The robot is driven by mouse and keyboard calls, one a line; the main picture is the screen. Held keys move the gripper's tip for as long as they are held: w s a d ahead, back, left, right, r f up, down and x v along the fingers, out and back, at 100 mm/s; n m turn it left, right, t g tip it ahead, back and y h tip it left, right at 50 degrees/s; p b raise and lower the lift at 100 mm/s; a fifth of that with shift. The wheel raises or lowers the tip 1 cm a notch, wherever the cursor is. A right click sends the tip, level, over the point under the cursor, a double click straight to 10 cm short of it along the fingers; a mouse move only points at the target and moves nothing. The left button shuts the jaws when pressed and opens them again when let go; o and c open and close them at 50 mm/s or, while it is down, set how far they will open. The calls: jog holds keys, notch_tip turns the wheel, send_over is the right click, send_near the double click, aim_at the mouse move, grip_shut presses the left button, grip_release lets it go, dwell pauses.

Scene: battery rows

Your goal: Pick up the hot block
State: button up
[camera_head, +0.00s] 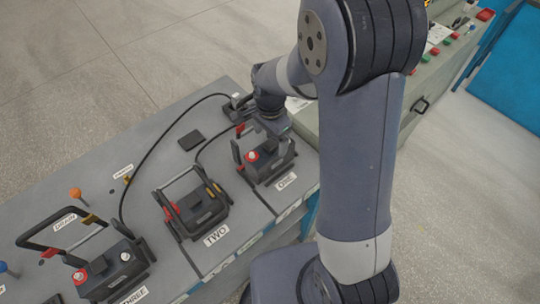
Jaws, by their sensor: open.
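Three dark battery blocks with handles and red terminals sit on the grey bench. Block ONE (270,163) is at the right, block TWO (203,211) in the middle, block THREE (108,277) at the lower left. I cannot tell by sight which block is hot. My gripper (274,127) is at the top of block ONE, beside its handle. It is open, with its fingers small and partly hidden. I cannot tell whether it touches the handle. The handle of block TWO stands up; the handle of block THREE leans out to the left.
A black cable (150,152) runs along the bench behind block TWO. A dark flat pad (191,141) lies behind. An orange-knobbed lever (75,193) stands at the left. A green-grey console (420,103) is at the right. My arm hides part of the bench's right end.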

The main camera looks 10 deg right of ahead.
aim_at(270, 144)
jog(key=shift+f+p, duration=0.4)
jog(key=shift+f, duration=2.95)
grip_shut()
jog(key=shift+r, duration=0.15)
